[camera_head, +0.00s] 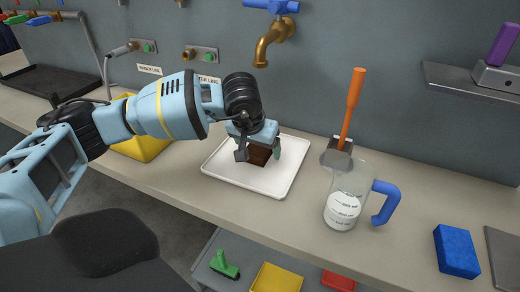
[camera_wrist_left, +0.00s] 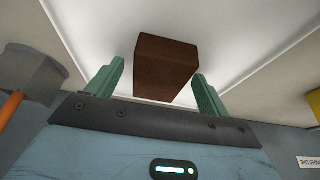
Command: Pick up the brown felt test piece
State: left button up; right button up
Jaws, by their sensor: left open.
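The brown felt test piece (camera_head: 259,155) is a dark brown block on the white tray (camera_head: 254,191) in the head view. My left gripper (camera_head: 260,153) is directly above it, and its hand partly hides the block. In the left wrist view the brown felt test piece (camera_wrist_left: 164,69) shows between the two green fingers of my open left gripper (camera_wrist_left: 157,88). A gap shows beside the fingers, and I see no firm grip on it. My right gripper is not in view.
A measuring jug (camera_head: 343,205) with a blue handle and an orange-handled scraper (camera_head: 350,110) stand right of the tray. A brass tap (camera_head: 272,42) hangs above behind. A yellow container (camera_head: 140,143) is left, a blue sponge (camera_head: 456,251) far right.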

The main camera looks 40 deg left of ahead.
aim_at(257, 150)
pick_arm(q)
jog(key=c, duration=1.1)
jog(key=shift+c, duration=0.2)
jog(key=shift+r, duration=0.1)
jog(key=shift+r, duration=0.45)
jog(key=v, duration=0.2)
jog(key=shift+r, duration=0.3)
jog(key=s+d, duration=0.2)
jog(key=s, duration=0.2)
jog(key=s+d+r, duration=0.1)
jog(key=s+d, duration=0.1)
jog(key=s, duration=0.3)
jog(key=s+d+b, duration=0.1)
jog(key=s, duration=0.4)
jog(key=shift+s+d+r, duration=0.1)
jog(key=shift+d+r, duration=0.1)
jog(key=shift+d, duration=0.2)
